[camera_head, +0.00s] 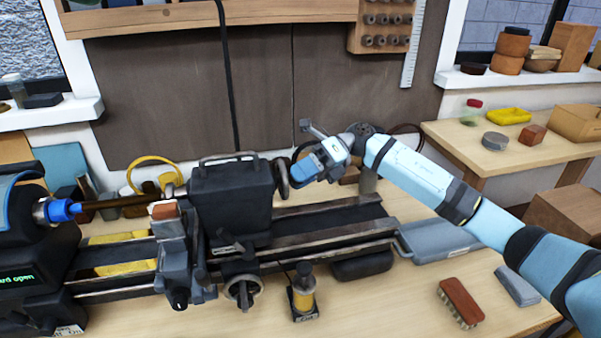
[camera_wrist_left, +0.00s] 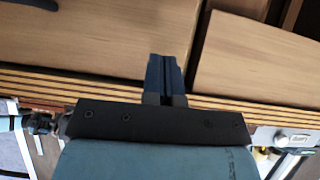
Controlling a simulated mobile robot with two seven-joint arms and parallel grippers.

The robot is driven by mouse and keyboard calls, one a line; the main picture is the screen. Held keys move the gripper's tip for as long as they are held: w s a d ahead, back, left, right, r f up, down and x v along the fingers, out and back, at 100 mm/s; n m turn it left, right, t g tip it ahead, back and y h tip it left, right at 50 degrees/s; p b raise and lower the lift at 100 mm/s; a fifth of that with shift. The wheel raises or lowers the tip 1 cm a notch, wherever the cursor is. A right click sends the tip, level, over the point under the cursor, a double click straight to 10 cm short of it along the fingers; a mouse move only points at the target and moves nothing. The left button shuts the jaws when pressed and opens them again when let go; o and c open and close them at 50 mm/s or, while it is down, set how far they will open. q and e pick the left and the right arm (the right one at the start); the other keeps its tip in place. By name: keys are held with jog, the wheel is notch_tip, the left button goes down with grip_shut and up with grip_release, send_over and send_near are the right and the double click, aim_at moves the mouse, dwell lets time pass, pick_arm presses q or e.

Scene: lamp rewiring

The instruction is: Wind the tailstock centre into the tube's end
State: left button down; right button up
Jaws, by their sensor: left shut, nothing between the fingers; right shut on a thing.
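The tailstock (camera_head: 232,205) is a dark block on the lathe bed. Its handwheel (camera_head: 281,180) is at its right end. My right gripper (camera_head: 298,172) is shut on the handwheel, its arm coming in from the right. The brown tube (camera_head: 115,202) runs from the blue chuck (camera_head: 60,210) at the left toward the tailstock. My left gripper (camera_wrist_left: 166,78) shows in the left wrist view, shut and empty, above brown boards.
A small oiler-like yellow bottle (camera_head: 303,290) stands in front of the bed. A brush (camera_head: 460,302) lies on the bench at the right front. A grey case (camera_head: 437,240) lies beside the bed. The headstock display (camera_head: 20,278) partly reads "open".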

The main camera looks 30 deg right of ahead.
jog(key=m+g+y, duration=0.1)
jog(key=m, duration=0.2)
jog(key=shift+p, duration=0.4)
jog(key=shift+m+y+p, duration=0.35)
jog(key=shift+m+y, duration=0.25)
jog(key=shift+m, duration=0.5)
jog(key=m+y+p, duration=0.1)
jog(key=m, duration=0.2)
jog(key=shift+f, duration=0.1)
jog(key=shift+m, duration=0.3)
jog(key=o, duration=0.9)
jog(key=shift+d+f, duration=0.1)
jog(key=shift+d, duration=0.05)
